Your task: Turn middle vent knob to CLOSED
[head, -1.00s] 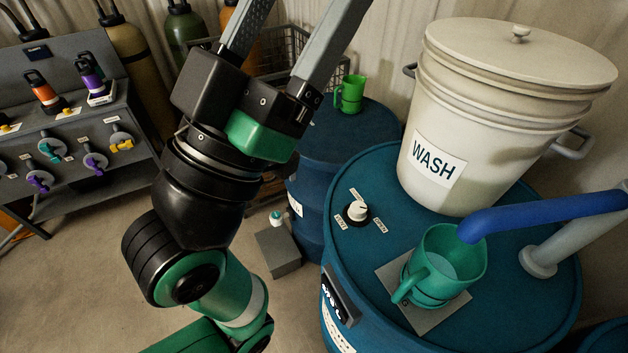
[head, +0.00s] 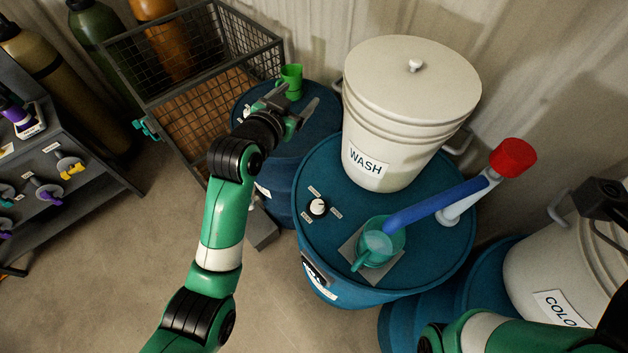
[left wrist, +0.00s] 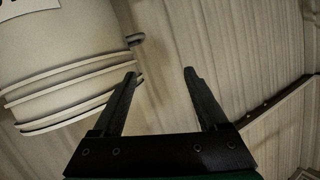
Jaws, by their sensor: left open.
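The middle vent knob (head: 318,206) is a white knob on a dark base, on top of the blue middle drum (head: 330,240) that bears the WASH bucket. Small labels sit around it, too small to read. Its exact pointing is unclear. My left gripper (head: 298,104) is open and empty, above the left drum, up and left of the knob and apart from it. The left wrist view shows its two spread fingers (left wrist: 158,85) with nothing between them. A dark part at the right edge (head: 604,198) may belong to my right gripper; its fingers cannot be made out.
The WASH bucket (head: 410,110) stands behind the knob. A teal jug (head: 375,245) and a blue spout (head: 435,208) are to the knob's right. A green cup (head: 292,78) stands behind my left gripper on the left drum (head: 280,185). A wire crate (head: 180,55) stands at upper left.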

